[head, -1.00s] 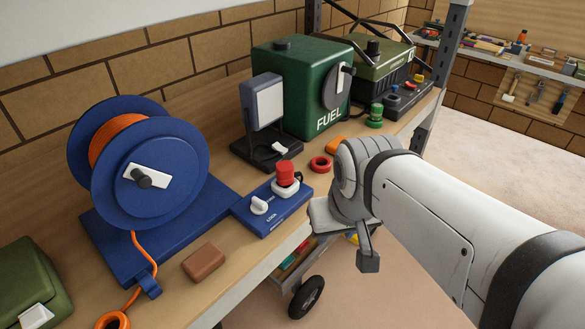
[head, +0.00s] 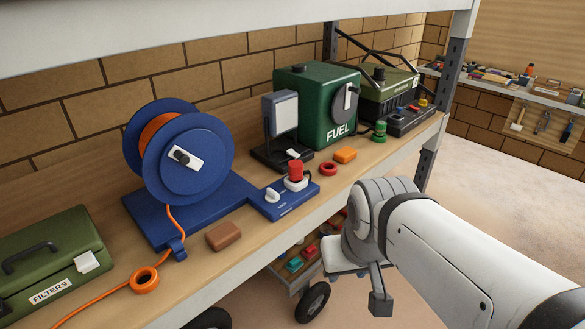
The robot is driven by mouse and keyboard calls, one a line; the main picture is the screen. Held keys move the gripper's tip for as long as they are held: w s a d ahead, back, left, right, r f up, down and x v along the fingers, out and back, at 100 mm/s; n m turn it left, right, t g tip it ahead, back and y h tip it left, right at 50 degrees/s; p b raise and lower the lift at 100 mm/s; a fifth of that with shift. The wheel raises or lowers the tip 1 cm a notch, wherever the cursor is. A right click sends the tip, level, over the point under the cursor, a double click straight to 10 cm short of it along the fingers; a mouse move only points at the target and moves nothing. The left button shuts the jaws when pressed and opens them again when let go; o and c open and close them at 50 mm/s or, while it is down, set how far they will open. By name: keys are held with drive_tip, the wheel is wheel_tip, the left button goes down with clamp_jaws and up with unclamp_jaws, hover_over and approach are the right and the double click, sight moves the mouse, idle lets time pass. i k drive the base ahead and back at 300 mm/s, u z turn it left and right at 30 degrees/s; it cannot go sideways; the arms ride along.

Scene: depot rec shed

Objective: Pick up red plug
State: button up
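The red plug (head: 296,171) stands upright in a white socket (head: 295,184) on the blue base (head: 284,203) of the cable reel. A white switch knob (head: 272,195) sits beside it on the same base. My gripper (head: 362,288) is in front of the shelf edge, to the right of and below the plug in the picture, and apart from it. A grey finger hangs down at its end. The rest of the gripper is turned away or hidden by my arm, so its opening cannot be made out.
The blue reel (head: 196,158) with orange cable stands left of the plug. A lamp (head: 283,114), a green fuel can (head: 317,97), a red ring (head: 328,168) and an orange block (head: 345,155) are near. A brown block (head: 223,236) and a green filters box (head: 45,262) lie left. A lower shelf holds items.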

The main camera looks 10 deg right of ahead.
sight(296, 172)
drive_tip(key=u, duration=0.1)
drive_tip(key=i, duration=0.9)
drive_tip(key=z, duration=0.1)
